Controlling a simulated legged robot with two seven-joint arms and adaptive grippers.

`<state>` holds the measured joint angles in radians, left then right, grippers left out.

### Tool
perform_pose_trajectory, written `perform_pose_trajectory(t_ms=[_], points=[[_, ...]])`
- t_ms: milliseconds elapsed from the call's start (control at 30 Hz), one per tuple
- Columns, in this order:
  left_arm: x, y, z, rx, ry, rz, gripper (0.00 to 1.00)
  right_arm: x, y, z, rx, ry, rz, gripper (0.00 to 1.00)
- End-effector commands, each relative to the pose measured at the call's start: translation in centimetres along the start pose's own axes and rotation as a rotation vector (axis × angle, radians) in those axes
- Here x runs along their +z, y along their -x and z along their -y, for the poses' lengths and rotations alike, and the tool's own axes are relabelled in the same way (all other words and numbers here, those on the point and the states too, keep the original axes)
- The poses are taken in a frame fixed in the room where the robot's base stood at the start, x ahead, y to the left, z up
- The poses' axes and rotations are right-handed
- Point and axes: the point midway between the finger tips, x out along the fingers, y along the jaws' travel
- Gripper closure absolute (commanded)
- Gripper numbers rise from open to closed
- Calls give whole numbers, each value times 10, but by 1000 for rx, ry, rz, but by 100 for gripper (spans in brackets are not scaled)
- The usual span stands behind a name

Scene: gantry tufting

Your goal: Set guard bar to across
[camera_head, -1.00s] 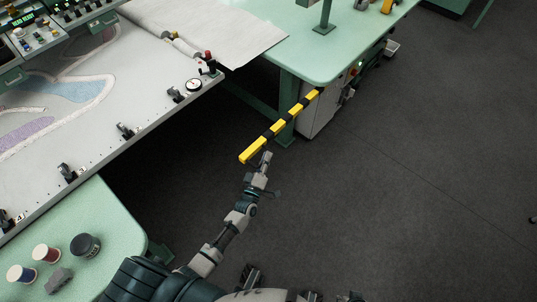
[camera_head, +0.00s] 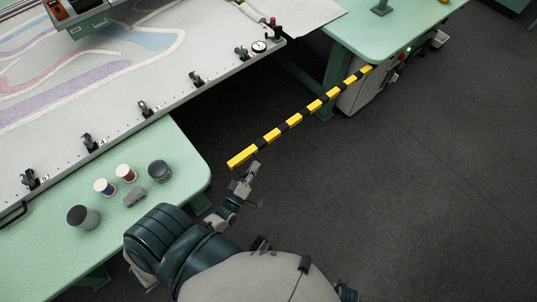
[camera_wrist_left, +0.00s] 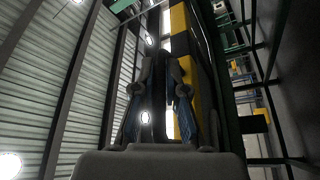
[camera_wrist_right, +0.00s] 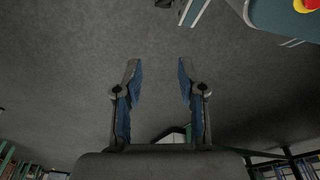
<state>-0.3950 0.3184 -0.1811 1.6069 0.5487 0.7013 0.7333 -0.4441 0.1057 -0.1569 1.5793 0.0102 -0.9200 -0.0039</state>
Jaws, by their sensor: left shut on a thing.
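The guard bar (camera_head: 293,119) is a long yellow-and-black striped bar. In the head view it runs from the base of the far green table, over the dark floor, to a free end close to the near table's corner. My left gripper (camera_head: 246,168) is at that free end; its fingers are close together on the bar. The left wrist view shows the fingers (camera_wrist_left: 160,85) in front of the striped bar (camera_wrist_left: 184,75); the exact contact is partly hidden. My right gripper (camera_wrist_right: 158,82) is open and empty in the right wrist view.
The near green table (camera_head: 180,220) holds spools and dark pots. The large frame (camera_head: 165,112) with patterned cloth lies at upper left, with clamps along its edge. The far green table (camera_head: 400,30) has a grey box (camera_head: 362,93) beneath it. Floor at right is clear.

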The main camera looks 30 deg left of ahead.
Motion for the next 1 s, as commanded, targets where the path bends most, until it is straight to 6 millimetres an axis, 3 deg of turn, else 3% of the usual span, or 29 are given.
perform_pose_trajectory(t_ms=[33,100,300,500,867,900,1000], points=[[3,19,3,-18,1,26,100,4,-3,1,0,1,3,60],[-3,34,4,-18,2,26,100,9,-9,1,1,2,6,60],[-16,64,5,-18,3,25,100,20,-19,2,1,4,13,60],[-21,76,5,-18,4,24,100,25,-24,2,0,5,14,60],[-22,78,6,-17,5,22,100,25,-24,3,3,5,15,60],[-22,78,6,-17,5,22,83,25,-24,3,3,5,15,60],[-23,77,6,-16,5,20,63,25,-24,2,3,5,15,60]])
